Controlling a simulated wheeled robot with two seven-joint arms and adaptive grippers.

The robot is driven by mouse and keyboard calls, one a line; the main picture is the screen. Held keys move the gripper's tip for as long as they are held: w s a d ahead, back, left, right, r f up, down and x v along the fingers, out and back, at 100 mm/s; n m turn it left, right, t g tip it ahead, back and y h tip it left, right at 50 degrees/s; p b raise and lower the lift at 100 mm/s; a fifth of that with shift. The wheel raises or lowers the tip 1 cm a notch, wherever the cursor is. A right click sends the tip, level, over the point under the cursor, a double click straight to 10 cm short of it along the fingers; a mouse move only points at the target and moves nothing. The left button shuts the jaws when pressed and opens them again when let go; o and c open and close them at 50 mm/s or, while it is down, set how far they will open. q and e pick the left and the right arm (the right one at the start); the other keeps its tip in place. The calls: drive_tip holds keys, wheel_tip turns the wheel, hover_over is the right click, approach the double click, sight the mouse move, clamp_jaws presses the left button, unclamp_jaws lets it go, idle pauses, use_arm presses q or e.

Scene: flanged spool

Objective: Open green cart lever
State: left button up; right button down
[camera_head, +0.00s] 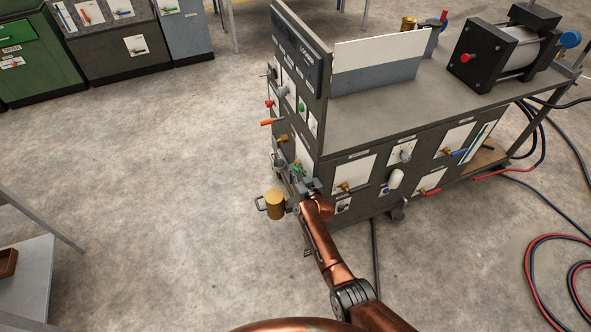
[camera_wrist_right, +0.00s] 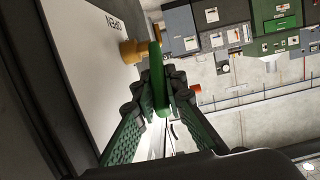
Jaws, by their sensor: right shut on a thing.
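The green lever (camera_wrist_right: 155,75) is a long green handle on a brass valve body (camera_wrist_right: 131,51), set on a white plate (camera_wrist_right: 84,60) marked "OPEN" in the right wrist view. My right gripper (camera_wrist_right: 160,92) is shut on the green lever, with a finger on each side of it. In the head view my right gripper (camera_head: 299,178) is at the left end panel of the grey cart (camera_head: 400,115), low down. The lever is small there and partly hidden by my gripper. My left gripper is not in view.
An orange lever (camera_head: 271,122) sticks out from the same panel, above my gripper. A brass cylinder (camera_head: 275,204) stands just left of my gripper. Hoses (camera_head: 540,275) lie on the floor at right. The floor (camera_head: 150,180) left of the cart is clear.

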drive_tip(key=shift+a+f, duration=0.1)
drive_tip(key=shift+a, duration=0.05)
drive_tip(key=c, duration=2)
unclamp_jaws()
drive_tip(key=shift+o, duration=0.2)
drive_tip(key=v, duration=1.2)
